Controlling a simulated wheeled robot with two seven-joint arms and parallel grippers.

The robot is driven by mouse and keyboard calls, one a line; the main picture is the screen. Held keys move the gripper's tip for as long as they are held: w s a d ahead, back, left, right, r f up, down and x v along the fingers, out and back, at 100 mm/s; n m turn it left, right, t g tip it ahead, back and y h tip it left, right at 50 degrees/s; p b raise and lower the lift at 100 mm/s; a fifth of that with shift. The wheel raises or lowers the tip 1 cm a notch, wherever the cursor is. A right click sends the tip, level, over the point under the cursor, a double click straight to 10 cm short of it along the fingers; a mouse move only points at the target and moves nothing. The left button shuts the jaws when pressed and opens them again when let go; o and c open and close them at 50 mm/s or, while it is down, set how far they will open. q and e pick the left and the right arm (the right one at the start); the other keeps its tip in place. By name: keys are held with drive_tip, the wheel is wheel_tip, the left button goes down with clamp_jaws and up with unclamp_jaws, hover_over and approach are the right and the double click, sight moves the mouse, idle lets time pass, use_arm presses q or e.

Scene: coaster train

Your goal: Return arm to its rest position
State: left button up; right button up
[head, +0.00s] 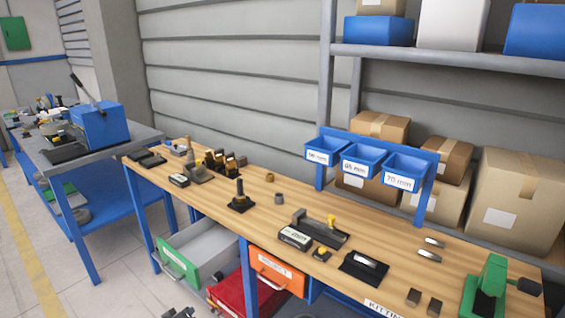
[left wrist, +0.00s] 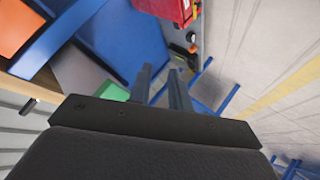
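My left gripper (left wrist: 160,70) shows in the left wrist view as two dark fingers standing apart, with nothing between them. It hangs in front of the workbench, near the drawers and the floor. In the head view, a small dark shape at the bottom edge (head: 180,313) may be part of this gripper; I cannot tell for sure. My right gripper is in neither view. The wooden workbench (head: 215,200) runs across the head view, and no arm reaches over its top.
An open green-fronted drawer (head: 178,262), a red drawer (head: 228,295) and an orange drawer (head: 277,268) sit under the bench. Blue bins (head: 361,160) stand behind it. A side table (head: 70,162) with a blue machine (head: 103,126) is at left. The floor (head: 110,285) there is open.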

use_arm(q)
drive_tip(key=s+d+r+m+g, duration=0.2)
drive_tip(key=s+d+m+g, duration=0.15)
drive_tip(key=s, duration=0.65)
drive_tip(key=s+d+r+m+g, duration=0.1)
drive_tip(key=s+d+m+g, duration=0.1)
drive_tip(key=s+d, duration=0.5)
drive_tip(key=s+d+r+m+g, duration=0.2)
drive_tip(key=s+m, duration=0.1)
drive_tip(key=s, duration=0.9)
drive_tip(key=s+d+f+g, duration=0.1)
drive_tip(key=s+f, duration=0.1)
drive_tip(key=s, duration=0.3)
drive_tip(key=s+d+f+g, duration=0.1)
drive_tip(key=s+f, duration=0.1)
drive_tip(key=s, duration=0.4)
drive_tip(key=shift+d, duration=0.4)
